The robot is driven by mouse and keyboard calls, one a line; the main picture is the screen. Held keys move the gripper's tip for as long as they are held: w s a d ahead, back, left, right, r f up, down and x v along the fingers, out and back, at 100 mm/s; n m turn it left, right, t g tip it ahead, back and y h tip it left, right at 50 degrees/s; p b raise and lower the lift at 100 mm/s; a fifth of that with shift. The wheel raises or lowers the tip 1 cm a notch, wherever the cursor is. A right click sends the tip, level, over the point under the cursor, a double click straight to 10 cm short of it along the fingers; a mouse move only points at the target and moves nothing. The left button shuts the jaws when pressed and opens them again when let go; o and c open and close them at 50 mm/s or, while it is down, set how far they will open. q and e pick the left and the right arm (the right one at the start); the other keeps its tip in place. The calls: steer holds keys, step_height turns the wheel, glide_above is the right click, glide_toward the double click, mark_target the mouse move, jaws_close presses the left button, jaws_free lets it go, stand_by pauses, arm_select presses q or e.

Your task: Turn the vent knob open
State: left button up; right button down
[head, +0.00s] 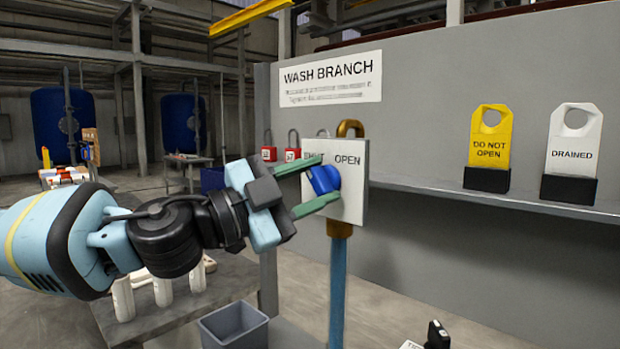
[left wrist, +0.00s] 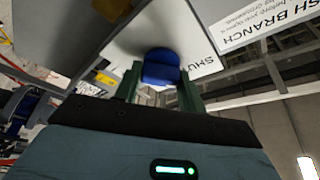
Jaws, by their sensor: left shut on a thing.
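The vent knob (head: 324,180) is blue and sits on a white plate (head: 350,205) marked with a partly hidden word at left and OPEN at right. The plate is on a blue pipe with brass-coloured fittings. My left gripper (head: 322,183) reaches in from the left, its green fingers above and below the knob, shut on it. In the left wrist view the knob (left wrist: 161,68) shows between the two green fingers, with part of the word SHUT on the plate beside it. I cannot tell exactly where the knob points. My right gripper is not in view.
A grey panel with a WASH BRANCH sign (head: 331,78) stands behind. Its shelf (head: 420,187) holds a yellow DO NOT OPEN tag (head: 489,140) and a white DRAINED tag (head: 573,145). Red padlocks (head: 269,153) hang behind the gripper. A grey bin (head: 234,326) is below.

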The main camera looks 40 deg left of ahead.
arm_select(q)
steer(key=m, duration=0.1)
steer(key=m+g+p, duration=0.1)
steer(key=m+p, duration=0.1)
steer(key=m, duration=0.1)
steer(key=shift+r+g+h, duration=0.3)
steer(key=m+g+p, duration=0.1)
steer(key=m, duration=0.2)
steer(key=shift+m+p, duration=0.3)
steer(key=m+g+y, duration=0.1)
steer(key=m, duration=0.1)
steer(key=m+p, duration=0.1)
steer(key=m, duration=0.1)
steer(key=shift+m+g+y, duration=0.3)
steer(key=shift+g+y, duration=0.1)
steer(key=shift+f+m+g+y, duration=0.1)
steer(key=shift+m+g+y, duration=0.2)
steer(key=shift+m+y, duration=0.75)
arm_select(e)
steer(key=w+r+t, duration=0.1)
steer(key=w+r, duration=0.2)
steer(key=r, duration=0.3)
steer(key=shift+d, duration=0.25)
arm_select(q)
steer(key=shift+m+h, duration=0.35)
steer(key=shift+m, duration=0.1)
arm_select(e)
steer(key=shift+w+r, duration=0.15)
